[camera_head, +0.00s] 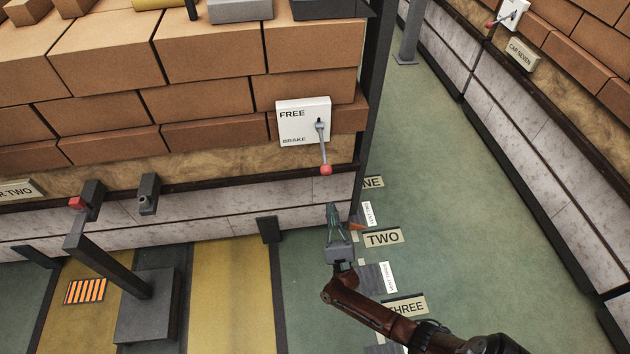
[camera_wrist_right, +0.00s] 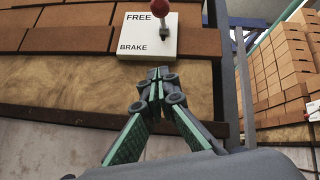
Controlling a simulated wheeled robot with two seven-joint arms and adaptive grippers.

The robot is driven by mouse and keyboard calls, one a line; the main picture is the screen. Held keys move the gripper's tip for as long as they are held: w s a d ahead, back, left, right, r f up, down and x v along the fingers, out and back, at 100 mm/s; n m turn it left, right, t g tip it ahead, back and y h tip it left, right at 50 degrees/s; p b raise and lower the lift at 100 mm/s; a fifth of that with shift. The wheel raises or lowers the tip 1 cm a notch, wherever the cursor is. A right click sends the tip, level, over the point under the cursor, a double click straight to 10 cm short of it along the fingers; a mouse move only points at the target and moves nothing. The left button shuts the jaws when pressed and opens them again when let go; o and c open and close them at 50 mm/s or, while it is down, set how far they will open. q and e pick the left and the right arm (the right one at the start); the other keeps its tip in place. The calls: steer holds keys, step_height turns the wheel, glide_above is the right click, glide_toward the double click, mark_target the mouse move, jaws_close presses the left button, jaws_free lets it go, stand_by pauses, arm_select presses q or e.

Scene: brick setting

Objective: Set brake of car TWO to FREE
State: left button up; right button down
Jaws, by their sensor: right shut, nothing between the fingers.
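The brake panel (camera_head: 301,124) is a white plate marked FREE at the top and BRAKE at the bottom, on the brick stack of the car. The plate (camera_wrist_right: 148,35) and the red knob (camera_wrist_right: 165,20) also show in the right wrist view. My right gripper (camera_head: 332,207) is shut and empty, below the knob and apart from it. It shows in the right wrist view (camera_wrist_right: 158,74) below the plate. My left gripper is not in view.
A dark post (camera_head: 374,90) stands right of the panel. A red-ended post (camera_head: 105,262) stands at left.

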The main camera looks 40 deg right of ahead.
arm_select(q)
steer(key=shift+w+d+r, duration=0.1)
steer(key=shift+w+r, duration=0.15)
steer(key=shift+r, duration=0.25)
arm_select(e)
steer(key=m+h, duration=0.1)
steer(key=r+m+h, duration=0.1)
steer(key=shift+s+d+m, duration=0.1)
steer(key=shift+d+m, duration=0.1)
steer(key=shift+m, duration=0.1)
steer(key=w+d+r, duration=0.1)
steer(key=w+r, duration=0.3)
steer(key=r, duration=0.6)
steer(key=shift+r, duration=0.35)
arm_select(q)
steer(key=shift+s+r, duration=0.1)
